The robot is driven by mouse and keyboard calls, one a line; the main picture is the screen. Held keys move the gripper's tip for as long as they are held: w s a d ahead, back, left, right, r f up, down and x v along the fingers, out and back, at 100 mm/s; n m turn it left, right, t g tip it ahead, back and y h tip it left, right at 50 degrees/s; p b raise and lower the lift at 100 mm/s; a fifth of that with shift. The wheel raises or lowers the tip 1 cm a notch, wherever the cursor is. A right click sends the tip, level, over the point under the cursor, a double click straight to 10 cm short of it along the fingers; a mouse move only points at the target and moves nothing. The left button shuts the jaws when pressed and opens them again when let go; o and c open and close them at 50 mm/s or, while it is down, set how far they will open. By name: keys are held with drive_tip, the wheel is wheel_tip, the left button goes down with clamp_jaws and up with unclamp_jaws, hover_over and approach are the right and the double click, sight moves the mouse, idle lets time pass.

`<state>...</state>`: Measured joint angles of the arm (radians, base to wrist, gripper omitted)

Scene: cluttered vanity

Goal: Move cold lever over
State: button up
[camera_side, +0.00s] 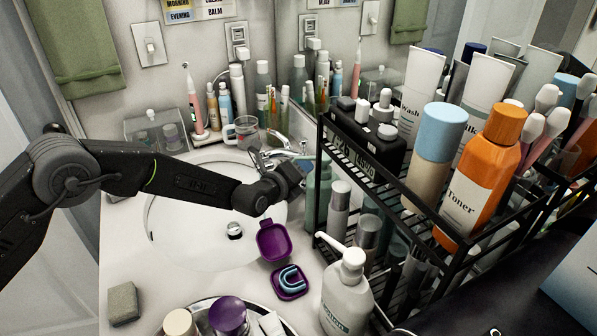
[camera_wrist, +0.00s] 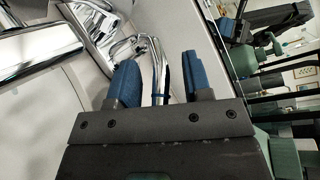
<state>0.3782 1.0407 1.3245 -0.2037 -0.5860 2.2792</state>
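The chrome faucet (camera_side: 262,158) stands at the back right of the white sink (camera_side: 185,235), partly hidden by my gripper. In the wrist view its thick spout (camera_wrist: 38,48) is at the left. A thin, looped chrome lever (camera_wrist: 152,58) shows between my fingers; no cold marking can be read. My gripper (camera_side: 297,172) is beside the faucet. In the wrist view my gripper (camera_wrist: 158,80) has two blue finger pads standing apart, one on each side of the lever. A gap shows around the lever, and contact with either pad cannot be seen.
A black wire rack (camera_side: 385,195) full of bottles stands close to the right of my gripper. A purple case (camera_side: 273,242) and a pump bottle (camera_side: 347,290) are in front. A glass cup (camera_side: 247,130) and several bottles stand behind. The sink bowl is mostly clear.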

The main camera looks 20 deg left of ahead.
drive_tip(key=v, duration=1.4)
drive_tip(key=shift+w, duration=0.1)
drive_tip(key=shift+w, duration=0.2)
drive_tip(key=shift+c, duration=1.2)
drive_tip(key=w+n+g, duration=0.1)
drive_tip(key=w+n, duration=0.1)
drive_tip(key=n, duration=0.2)
drive_tip(key=w+a+n+g+y, duration=0.1)
drive_tip(key=w+n+g, duration=0.1)
drive_tip(key=n, duration=0.2)
drive_tip(key=w+a+n+g, duration=0.1)
drive_tip(key=w+n, duration=0.1)
drive_tip(key=n, duration=0.1)
drive_tip(key=shift+w+a+n, duration=0.15)
drive_tip(key=shift+w+n, duration=0.25)
clamp_jaws()
wheel_tip(320, 180, up, 7)
drive_tip(key=w+a+n+g+h, duration=0.15)
drive_tip(key=n+g, duration=0.55)
drive_tip(key=n, duration=0.7)
drive_tip(key=x, duration=0.9)
drive_tip(key=shift+w+d+n+h, duration=0.25)
drive_tip(key=shift+d+n+h, duration=0.1)
drive_tip(key=shift+d, duration=0.1)
